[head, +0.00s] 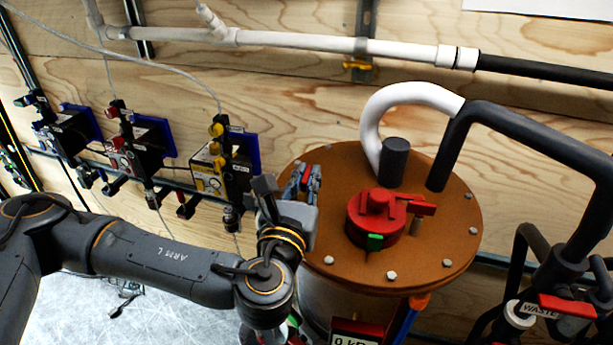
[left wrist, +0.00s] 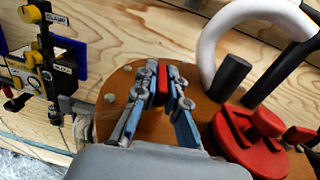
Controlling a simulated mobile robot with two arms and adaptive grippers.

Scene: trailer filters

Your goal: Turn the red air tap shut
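On the brown round lid (head: 440,262), a narrow upright red tap handle (head: 306,178) shows between the fingers of my left gripper (head: 303,180). In the left wrist view the red tap handle (left wrist: 163,84) stands between the two grey-blue fingers (left wrist: 163,92), which appear closed in against its sides. The tap's lower body is hidden by the gripper. A larger round red fitting (head: 376,216) with a side lever and a green tag sits right of the gripper, apart from it. My right gripper is not in view.
A white hose (head: 395,95) and dark pipes (head: 535,140) rise from the lid at the back right. A red waste handle (head: 568,306) is at lower right. Valve panels (head: 140,150) line the wooden wall at left.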

